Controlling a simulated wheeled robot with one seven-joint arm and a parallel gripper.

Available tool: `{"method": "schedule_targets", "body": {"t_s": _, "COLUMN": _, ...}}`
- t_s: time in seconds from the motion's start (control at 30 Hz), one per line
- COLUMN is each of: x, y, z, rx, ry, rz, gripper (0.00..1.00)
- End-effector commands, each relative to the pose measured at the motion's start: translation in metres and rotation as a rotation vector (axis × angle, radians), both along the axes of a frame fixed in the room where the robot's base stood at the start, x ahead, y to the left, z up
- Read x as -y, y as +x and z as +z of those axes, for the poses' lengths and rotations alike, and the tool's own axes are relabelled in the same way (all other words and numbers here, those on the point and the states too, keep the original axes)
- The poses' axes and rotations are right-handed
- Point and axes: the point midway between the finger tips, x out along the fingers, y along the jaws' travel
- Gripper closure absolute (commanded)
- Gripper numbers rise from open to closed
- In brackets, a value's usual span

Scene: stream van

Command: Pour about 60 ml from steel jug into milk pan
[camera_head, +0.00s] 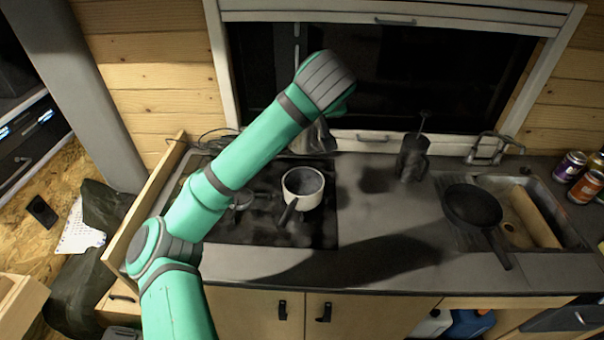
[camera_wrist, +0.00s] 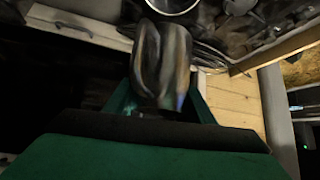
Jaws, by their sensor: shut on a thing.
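The steel jug (camera_wrist: 165,60) is shiny and sits between the jaws of my gripper (camera_wrist: 160,88) in the wrist view, where it looks blurred. My gripper is shut on it. In the head view a grey part of the jug (camera_head: 314,138) shows behind my green arm, above the back of the stove; most of the jug and the fingers are hidden. The milk pan (camera_head: 303,183) is pale with a dark handle and stands on the hob, in front of and below the jug. Its rim (camera_wrist: 172,8) shows at the top of the wrist view. I cannot see the liquid level in either.
A dark moka-like pot (camera_head: 412,158) stands on the counter to the right. A black frying pan (camera_head: 472,206) lies by the sink (camera_head: 545,205). Several cans (camera_head: 571,166) stand at the far right. A dark window (camera_head: 400,80) is behind. Counter between hob and frying pan is clear.

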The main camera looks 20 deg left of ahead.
Motion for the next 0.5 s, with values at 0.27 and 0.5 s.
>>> {"method": "schedule_targets", "body": {"t_s": 0.27, "x": 0.060, "y": 0.012, "z": -0.046, "rx": -0.001, "ry": 0.008, "rz": 0.140, "gripper": 0.83}}
{"method": "schedule_targets", "body": {"t_s": 0.5, "x": 0.095, "y": 0.013, "z": -0.088, "rx": 0.000, "ry": 0.007, "rz": 0.292, "gripper": 0.83}}
